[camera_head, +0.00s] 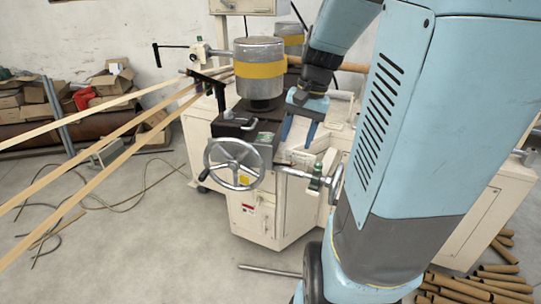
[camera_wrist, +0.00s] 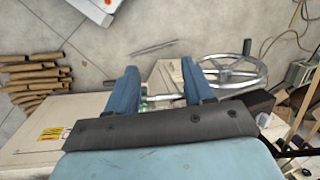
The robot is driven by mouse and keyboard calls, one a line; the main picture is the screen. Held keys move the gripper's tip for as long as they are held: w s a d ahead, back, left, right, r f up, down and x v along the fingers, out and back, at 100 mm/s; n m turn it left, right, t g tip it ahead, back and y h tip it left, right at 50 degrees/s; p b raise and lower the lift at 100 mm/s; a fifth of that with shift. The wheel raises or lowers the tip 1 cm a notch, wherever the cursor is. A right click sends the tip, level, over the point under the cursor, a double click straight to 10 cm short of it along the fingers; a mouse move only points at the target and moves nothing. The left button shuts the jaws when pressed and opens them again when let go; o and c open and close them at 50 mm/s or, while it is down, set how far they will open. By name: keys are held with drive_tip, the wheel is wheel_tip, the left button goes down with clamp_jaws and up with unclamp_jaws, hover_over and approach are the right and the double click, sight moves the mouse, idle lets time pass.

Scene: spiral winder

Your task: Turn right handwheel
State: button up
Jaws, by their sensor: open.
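A large silver handwheel (camera_head: 234,163) with spokes stands on the front left of the machine. Further right, part of a second, smaller silver wheel rim (camera_head: 336,184) shows beside a green fitting (camera_head: 316,178); my arm hides much of it. My gripper (camera_head: 298,140) is open and empty, with its blue fingers pointing down above the machine front, right of and above the large wheel. In the wrist view, the large wheel (camera_wrist: 252,78) lies right of my gripper (camera_wrist: 159,68). A metal shaft shows between and below the fingers; the second wheel cannot be made out there.
A metal drum with a yellow band (camera_head: 259,70) stands behind the large wheel. Long tan strips (camera_head: 90,145) run in from the left. Cardboard tubes (camera_head: 480,287) lie on the floor at the lower right. The floor in front of the machine is mostly clear except for a rod (camera_head: 269,271).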

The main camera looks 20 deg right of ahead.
drive_tip(key=w+d+f+m+t+y, duration=0.1)
drive_tip(key=w+d+f+m+y, duration=0.1)
drive_tip(key=d+f+m+y, duration=1.1)
drive_tip(key=s+d+f+m+t+h, duration=0.2)
drive_tip(key=s+d+f+m+t, duration=0.35)
drive_tip(key=d+f, duration=0.45)
drive_tip(key=s+d+f+m+t+h, duration=0.2)
drive_tip(key=s+d+f+m+t, duration=0.25)
drive_tip(key=d+f+t, duration=0.55)
drive_tip(key=w+a+g, duration=0.1)
drive_tip(key=w+a, duration=0.2)
drive_tip(key=w+a+f+g, duration=0.1)
drive_tip(key=w+a, duration=0.2)
drive_tip(key=a, duration=0.1)
drive_tip(key=w+a+f+g, duration=0.1)
drive_tip(key=w+a, duration=0.2)
drive_tip(key=shift+w+a, duration=0.25)
drive_tip(key=shift+c, duration=0.2)
drive_tip(key=shift+r, duration=0.1)
clamp_jaws()
